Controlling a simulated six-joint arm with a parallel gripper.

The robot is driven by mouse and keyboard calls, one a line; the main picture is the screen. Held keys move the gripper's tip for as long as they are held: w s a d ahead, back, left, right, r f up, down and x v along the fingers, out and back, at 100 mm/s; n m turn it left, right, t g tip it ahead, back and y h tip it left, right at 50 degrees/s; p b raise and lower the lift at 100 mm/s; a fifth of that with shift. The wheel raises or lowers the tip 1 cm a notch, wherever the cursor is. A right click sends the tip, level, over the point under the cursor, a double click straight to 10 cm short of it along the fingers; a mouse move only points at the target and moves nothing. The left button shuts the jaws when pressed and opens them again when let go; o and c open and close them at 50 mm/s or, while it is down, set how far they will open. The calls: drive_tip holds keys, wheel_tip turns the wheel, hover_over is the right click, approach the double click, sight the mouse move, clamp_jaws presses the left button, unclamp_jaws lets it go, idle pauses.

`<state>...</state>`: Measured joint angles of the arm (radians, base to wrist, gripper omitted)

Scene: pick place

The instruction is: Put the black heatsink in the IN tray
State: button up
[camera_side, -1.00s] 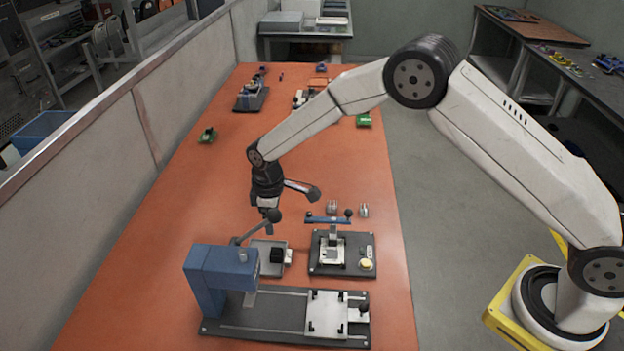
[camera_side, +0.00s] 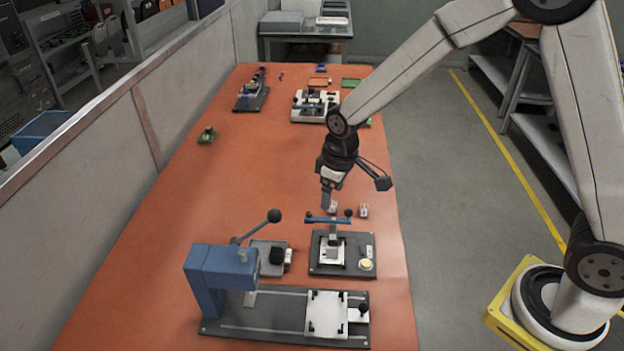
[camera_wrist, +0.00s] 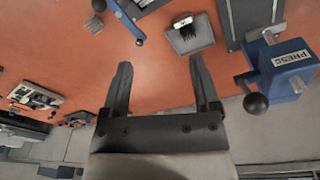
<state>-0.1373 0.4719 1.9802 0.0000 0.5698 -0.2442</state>
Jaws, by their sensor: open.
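The black heatsink (camera_side: 277,256) sits on a small grey tray (camera_side: 262,267), toward its right side. In the wrist view the black finned heatsink (camera_wrist: 183,22) also shows on the grey tray (camera_wrist: 192,44). A small white label or plate is beside the heatsink; I cannot read whether it says IN. My gripper (camera_side: 327,204) hangs above the table, to the right of and behind the tray, apart from the heatsink. In the wrist view my gripper (camera_wrist: 161,65) has its two fingers spread with nothing between them.
A blue press (camera_side: 222,275) with a lever stands front left. A dark fixture (camera_side: 342,255) with a blue bar is right of the tray. Two small silver parts (camera_side: 364,210) lie behind it, one close to my gripper in the picture.

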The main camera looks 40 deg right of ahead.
drive_tip(key=s+d+r+m, duration=0.1)
drive_tip(key=s+d+m, duration=0.1)
drive_tip(key=s, duration=0.5)
drive_tip(key=s+d+r+m+t, duration=0.1)
drive_tip(key=s+d+m, duration=0.1)
drive_tip(key=s+d, duration=0.2)
drive_tip(key=shift+s+r, duration=0.3)
drive_tip(key=shift+s, duration=1.5)
